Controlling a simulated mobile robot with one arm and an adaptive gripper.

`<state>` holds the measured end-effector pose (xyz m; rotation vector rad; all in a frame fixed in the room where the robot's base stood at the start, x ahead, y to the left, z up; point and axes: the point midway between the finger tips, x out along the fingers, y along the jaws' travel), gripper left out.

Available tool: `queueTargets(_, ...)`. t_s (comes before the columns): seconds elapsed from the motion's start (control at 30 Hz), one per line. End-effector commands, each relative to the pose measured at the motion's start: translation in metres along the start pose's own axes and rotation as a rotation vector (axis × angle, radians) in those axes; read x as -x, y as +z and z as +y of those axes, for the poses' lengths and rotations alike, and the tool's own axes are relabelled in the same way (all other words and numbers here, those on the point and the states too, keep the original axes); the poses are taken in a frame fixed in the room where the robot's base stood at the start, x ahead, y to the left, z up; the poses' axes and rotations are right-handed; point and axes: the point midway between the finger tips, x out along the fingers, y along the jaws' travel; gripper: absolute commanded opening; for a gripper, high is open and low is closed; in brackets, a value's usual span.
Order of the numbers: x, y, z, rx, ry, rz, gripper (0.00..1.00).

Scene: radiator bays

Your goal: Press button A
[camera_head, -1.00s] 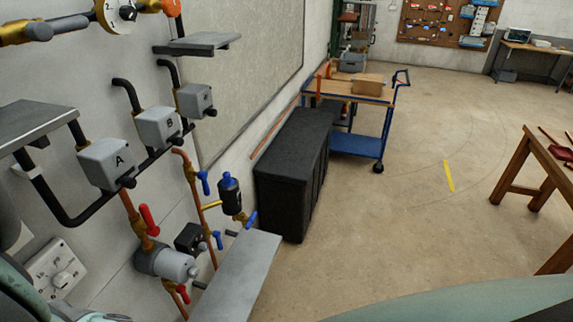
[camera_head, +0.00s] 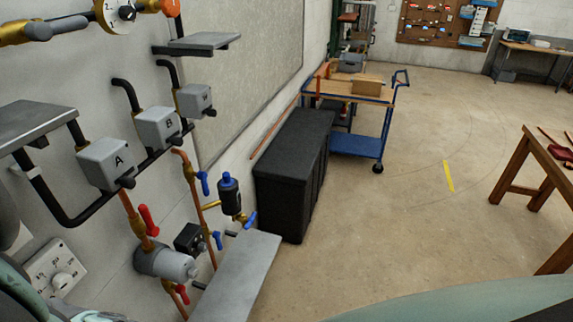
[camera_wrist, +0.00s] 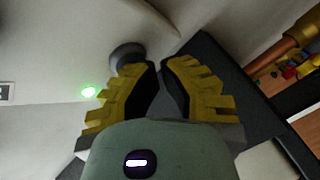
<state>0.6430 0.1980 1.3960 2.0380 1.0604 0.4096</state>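The grey box marked A (camera_head: 106,164) is on the left wall in the head view. It has a dark round knob (camera_head: 127,182) at its lower right corner, which looks like button A. In the wrist view my gripper (camera_wrist: 162,66) has its yellow fingers brought together at the tips with nothing visible between them. A grey rounded thing (camera_wrist: 124,56) shows just beyond the left fingertip; I cannot tell what it is. A green glowing spot (camera_wrist: 88,92) is left of the fingers. The fingertips do not show in the head view.
Boxes marked B (camera_head: 157,128) and a third one (camera_head: 194,100) are farther along the wall. Pipes and valves are below, with a grey shelf (camera_head: 236,275) jutting out. A black cabinet (camera_head: 293,170) and a blue trolley (camera_head: 357,145) stand behind.

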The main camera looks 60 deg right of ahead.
Motion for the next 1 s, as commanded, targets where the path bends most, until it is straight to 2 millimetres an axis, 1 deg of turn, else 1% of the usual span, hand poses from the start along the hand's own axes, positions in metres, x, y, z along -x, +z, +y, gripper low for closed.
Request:
queueTargets(0.33, -0.001, -0.001, 0.000, 0.000, 0.000, 0.002, 0.00)
queueTargets(0.6, 0.005, -0.004, -0.003, 0.001, 0.000, 0.001, 0.00)
queueTargets(0.87, 0.006, -0.005, -0.003, 0.001, 0.000, 0.001, 0.00)
queueTargets(1.0, 0.011, -0.007, -0.006, 0.001, 0.000, 0.000, 0.00)
